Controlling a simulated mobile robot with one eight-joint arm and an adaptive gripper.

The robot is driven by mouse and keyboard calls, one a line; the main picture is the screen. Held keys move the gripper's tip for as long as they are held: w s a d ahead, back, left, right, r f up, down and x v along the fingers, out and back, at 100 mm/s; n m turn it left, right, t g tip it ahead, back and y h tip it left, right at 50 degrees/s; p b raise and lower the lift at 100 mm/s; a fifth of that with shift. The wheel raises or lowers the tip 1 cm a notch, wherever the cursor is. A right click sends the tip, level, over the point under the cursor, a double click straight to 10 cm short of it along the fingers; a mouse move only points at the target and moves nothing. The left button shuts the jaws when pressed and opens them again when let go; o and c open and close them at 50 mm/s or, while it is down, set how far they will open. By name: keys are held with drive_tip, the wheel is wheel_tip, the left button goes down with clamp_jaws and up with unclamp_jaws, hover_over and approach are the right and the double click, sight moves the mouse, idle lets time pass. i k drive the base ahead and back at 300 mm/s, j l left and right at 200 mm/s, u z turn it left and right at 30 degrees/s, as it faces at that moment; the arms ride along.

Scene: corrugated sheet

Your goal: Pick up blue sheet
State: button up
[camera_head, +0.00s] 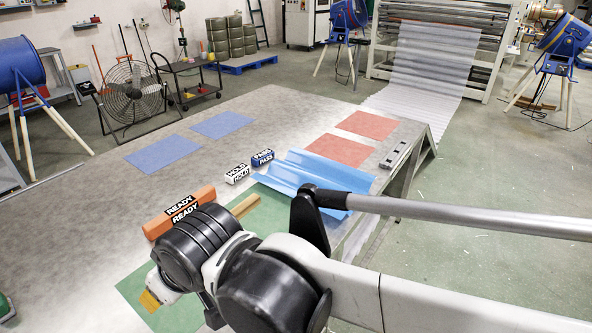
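The blue sheet (300,172) is light blue and corrugated. It lies at the right part of the table, by the near right edge, and overlaps a corner of the green area. My arm crosses in front of its lower right part and hides some of it. My gripper (152,300) shows only as a small yellow and white part at the arm's end, low on the left over the green area. It is well to the left of the sheet and apart from it. Its fingers are mostly hidden, so I cannot tell whether they are open.
An orange READY block (160,223), a white HOLD block (237,174) and a dark blue PASS block (262,158) stand on the table (90,205). A wooden strip (245,206) lies near the sheet. Flat blue and red areas mark the tabletop. A grey metal piece (395,155) sits at the right edge.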

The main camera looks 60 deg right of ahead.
sight(300, 166)
drive_tip(key=z, duration=1.95)
